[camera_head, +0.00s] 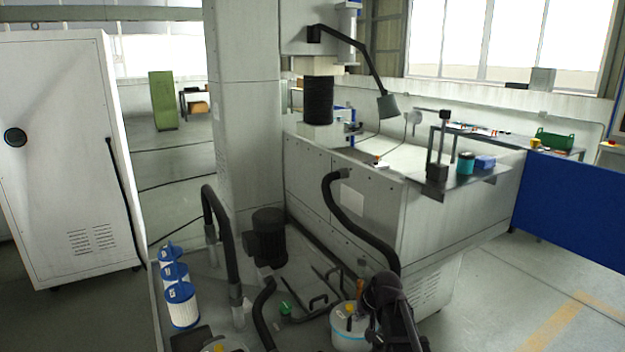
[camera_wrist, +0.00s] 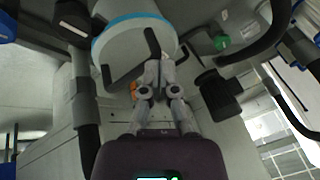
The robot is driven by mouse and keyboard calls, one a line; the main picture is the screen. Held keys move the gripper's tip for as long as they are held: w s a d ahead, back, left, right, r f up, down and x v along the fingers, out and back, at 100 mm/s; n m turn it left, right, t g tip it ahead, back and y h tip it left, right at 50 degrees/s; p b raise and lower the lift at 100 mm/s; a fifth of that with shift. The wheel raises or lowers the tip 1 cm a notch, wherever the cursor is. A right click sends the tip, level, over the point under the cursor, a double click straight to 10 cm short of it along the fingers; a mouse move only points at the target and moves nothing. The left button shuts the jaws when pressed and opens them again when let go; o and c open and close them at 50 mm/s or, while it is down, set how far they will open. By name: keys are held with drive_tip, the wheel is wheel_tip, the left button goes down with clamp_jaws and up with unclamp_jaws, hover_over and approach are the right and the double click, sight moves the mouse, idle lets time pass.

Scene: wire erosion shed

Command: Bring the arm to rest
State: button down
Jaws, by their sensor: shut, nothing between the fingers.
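My gripper (camera_wrist: 154,70) shows in the wrist view with its two grey fingers together and nothing held between them. A white round canister (camera_wrist: 122,60) with a light blue band lies beyond the fingertips in that view; I cannot tell if they touch it. The canister also shows at the bottom of the head view (camera_head: 347,340). Dark parts of my arm seem to stand beside it there, and the fingers cannot be made out in that view.
Black hoses (camera_head: 362,225) and a dark motor (camera_head: 267,238) crowd the machine's near side. Blue-and-white filter cartridges (camera_head: 180,305) stand at lower left. A white cabinet (camera_head: 70,160) is at left, a blue panel (camera_head: 575,205) at right. Floor at lower right is clear.

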drive_tip(key=s+d+r+g+h+p, duration=0.1)
drive_tip(key=s+r+g+p, duration=0.1)
drive_tip(key=s, duration=0.7)
drive_tip(key=s+d+r+g+h+p, duration=0.2)
drive_tip(key=s, duration=0.7)
drive_tip(key=shift+s+d+n+p, duration=0.25)
drive_tip(key=shift+n+p, duration=0.05)
drive_tip(key=shift+p, duration=0.05)
drive_tip(key=shift+r, duration=0.1)
